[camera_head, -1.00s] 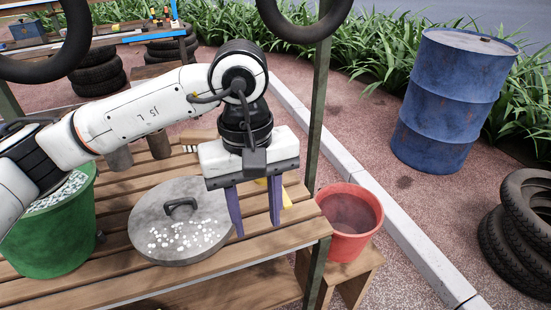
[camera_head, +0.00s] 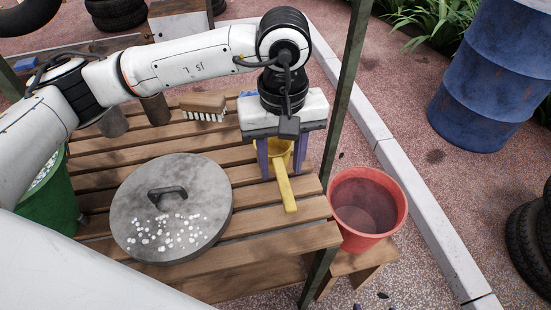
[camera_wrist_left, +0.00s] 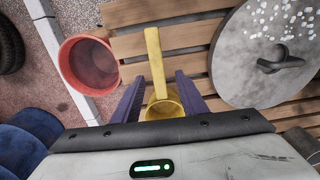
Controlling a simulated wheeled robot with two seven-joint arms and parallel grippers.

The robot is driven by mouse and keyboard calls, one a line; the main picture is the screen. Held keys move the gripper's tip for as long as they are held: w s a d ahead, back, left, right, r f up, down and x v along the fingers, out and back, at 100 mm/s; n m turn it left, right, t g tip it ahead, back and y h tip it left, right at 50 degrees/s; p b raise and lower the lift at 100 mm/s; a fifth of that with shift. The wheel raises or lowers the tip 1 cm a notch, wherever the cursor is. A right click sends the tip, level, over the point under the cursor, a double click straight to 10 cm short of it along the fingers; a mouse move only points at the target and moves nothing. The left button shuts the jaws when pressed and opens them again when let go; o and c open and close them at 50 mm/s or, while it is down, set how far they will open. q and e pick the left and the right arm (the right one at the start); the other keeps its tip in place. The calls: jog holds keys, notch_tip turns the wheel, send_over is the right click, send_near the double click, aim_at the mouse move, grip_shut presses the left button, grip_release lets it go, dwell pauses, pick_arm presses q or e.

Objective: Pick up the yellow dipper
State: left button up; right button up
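The yellow dipper (camera_head: 286,190) lies on the slatted wooden bench at its right end. Its handle points toward the front edge, and its cup is partly hidden behind my left gripper (camera_head: 282,174) in the head view. In the left wrist view the dipper's handle and cup (camera_wrist_left: 164,108) lie between the two purple fingers of the left gripper (camera_wrist_left: 160,77). The fingers are apart, one on each side of the dipper, with visible gaps. The left gripper is open and empty, pointing down. My right gripper is not in view.
A round grey lid (camera_head: 135,205) with white bits lies left of the dipper. A brush (camera_head: 204,106) lies behind. A red bucket (camera_head: 368,210) stands right of the bench, past a dark green post (camera_head: 345,110). A green bucket (camera_head: 45,205) and blue barrel (camera_head: 490,75) flank the bench.

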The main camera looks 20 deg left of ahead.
aim_at(282, 173)
pick_arm(q)
jog(key=f, duration=0.4)
jog(key=shift+w, duration=0.2)
grip_shut()
notch_tip(282, 173, up, 10)
dwell(0.6)
